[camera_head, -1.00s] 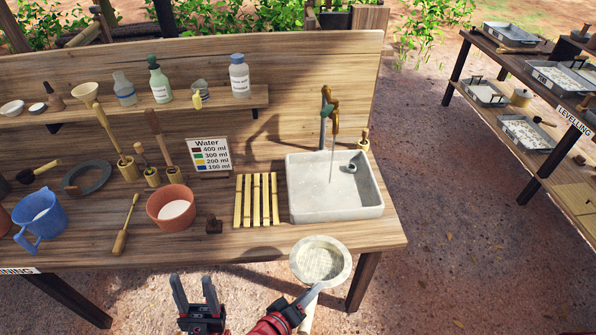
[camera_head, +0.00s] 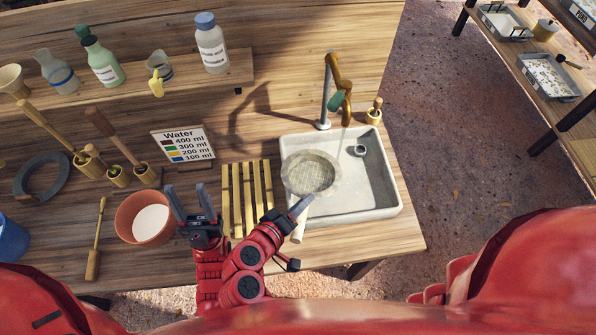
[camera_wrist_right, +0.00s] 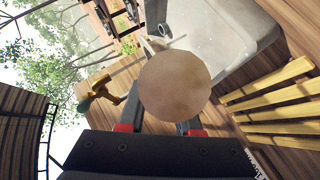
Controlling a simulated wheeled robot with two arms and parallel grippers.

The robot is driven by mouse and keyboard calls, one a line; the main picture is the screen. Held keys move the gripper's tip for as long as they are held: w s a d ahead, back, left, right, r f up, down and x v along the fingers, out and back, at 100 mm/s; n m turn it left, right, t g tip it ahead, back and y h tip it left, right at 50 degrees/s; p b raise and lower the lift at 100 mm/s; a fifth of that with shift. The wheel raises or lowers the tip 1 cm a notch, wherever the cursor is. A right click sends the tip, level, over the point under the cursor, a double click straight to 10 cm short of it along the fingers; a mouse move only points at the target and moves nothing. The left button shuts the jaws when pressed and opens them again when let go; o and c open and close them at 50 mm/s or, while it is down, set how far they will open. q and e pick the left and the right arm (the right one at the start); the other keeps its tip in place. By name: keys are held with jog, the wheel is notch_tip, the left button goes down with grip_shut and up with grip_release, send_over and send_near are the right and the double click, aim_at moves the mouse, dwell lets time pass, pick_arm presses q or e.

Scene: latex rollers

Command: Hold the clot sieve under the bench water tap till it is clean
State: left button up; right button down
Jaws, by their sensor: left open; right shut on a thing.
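The clot sieve (camera_head: 309,173), a round mesh pan with a pale rim, is over the left part of the grey sink (camera_head: 385,208). My right gripper (camera_head: 301,206) is shut on its handle (camera_head: 299,228). The brass bench tap (camera_head: 345,88) with a green lever stands behind the sink, its spout up and right of the sieve. Pale haze blurs the sieve's right side; I cannot clearly tell where the water falls. In the right wrist view, a round tan end (camera_wrist_right: 175,86), probably the handle, hides the sieve. My left gripper (camera_head: 190,203) is open and empty beside the terracotta bowl.
A slatted wooden rack (camera_head: 247,198) lies left of the sink. The terracotta bowl (camera_head: 146,218) with pale contents is near my left gripper. A water sign (camera_head: 184,146) stands behind. Bottles, including a blue-capped one (camera_head: 211,45), line the shelf.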

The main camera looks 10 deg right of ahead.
jog(key=shift+w+d, duration=0.15)
jog(key=shift+w, duration=0.35)
jog(key=shift+w+d+b, duration=0.45)
jog(key=shift+w+d, duration=0.1)
jog(key=w+d, duration=1)
jog(key=w, duration=0.2)
jog(key=shift+w, duration=0.4)
dwell(1.7)
jog(key=s+a, duration=0.3)
jog(key=s, duration=0.1)
jog(key=s+a, duration=0.4)
jog(key=s, duration=0.1)
jog(key=s+a, duration=0.4)
jog(key=s, duration=0.1)
jog(key=shift+a+r+p, duration=0.1)
jog(key=shift+p, duration=0.3)
jog(key=shift+s+a, duration=0.1)
jog(key=shift+s, duration=0.2)
